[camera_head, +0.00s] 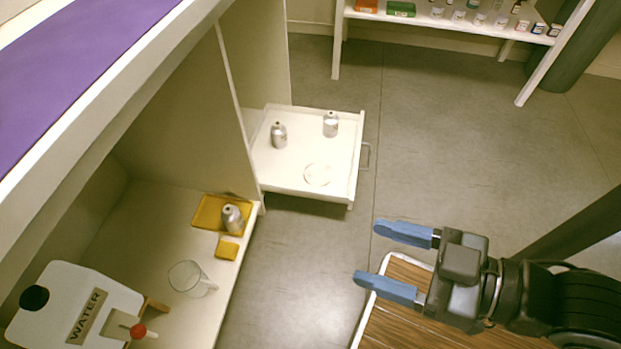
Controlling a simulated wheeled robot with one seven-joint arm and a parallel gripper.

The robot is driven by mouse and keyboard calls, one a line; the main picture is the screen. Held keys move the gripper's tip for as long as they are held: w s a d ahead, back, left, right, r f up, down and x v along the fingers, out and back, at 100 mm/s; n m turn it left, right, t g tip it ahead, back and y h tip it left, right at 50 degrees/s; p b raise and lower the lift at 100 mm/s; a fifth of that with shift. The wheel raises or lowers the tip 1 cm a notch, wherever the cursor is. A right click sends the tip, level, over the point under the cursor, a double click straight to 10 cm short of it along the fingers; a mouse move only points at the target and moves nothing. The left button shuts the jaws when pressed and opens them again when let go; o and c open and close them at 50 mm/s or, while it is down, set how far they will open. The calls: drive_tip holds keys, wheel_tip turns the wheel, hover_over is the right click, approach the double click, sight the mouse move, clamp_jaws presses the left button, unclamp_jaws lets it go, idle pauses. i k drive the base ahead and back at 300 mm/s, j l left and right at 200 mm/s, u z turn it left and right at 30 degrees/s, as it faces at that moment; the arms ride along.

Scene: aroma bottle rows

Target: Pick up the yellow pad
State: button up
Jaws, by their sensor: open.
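A small yellow pad (227,250) lies on the white shelf near its front edge, at lower left of centre. Just behind it is a larger flat yellow tray (208,211) with a silver bottle (233,219) standing at its right side. My gripper (368,253) is at the right, with its two blue fingers spread apart and pointing left. It is empty and well apart from the pad, over the floor side of the shelf.
A clear glass beaker (187,278) and a white water container (75,305) stand on the same shelf. A pulled-out white drawer (290,178) holds two silver bottles and a round dish. A brown wood-grain surface (405,325) lies below my gripper. A bottle shelf (455,24) is at the back.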

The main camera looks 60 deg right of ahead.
sight(226, 250)
drive_tip(key=i+u, duration=0.75)
drive_tip(key=i+l+u, duration=0.2)
drive_tip(key=u, duration=0.15)
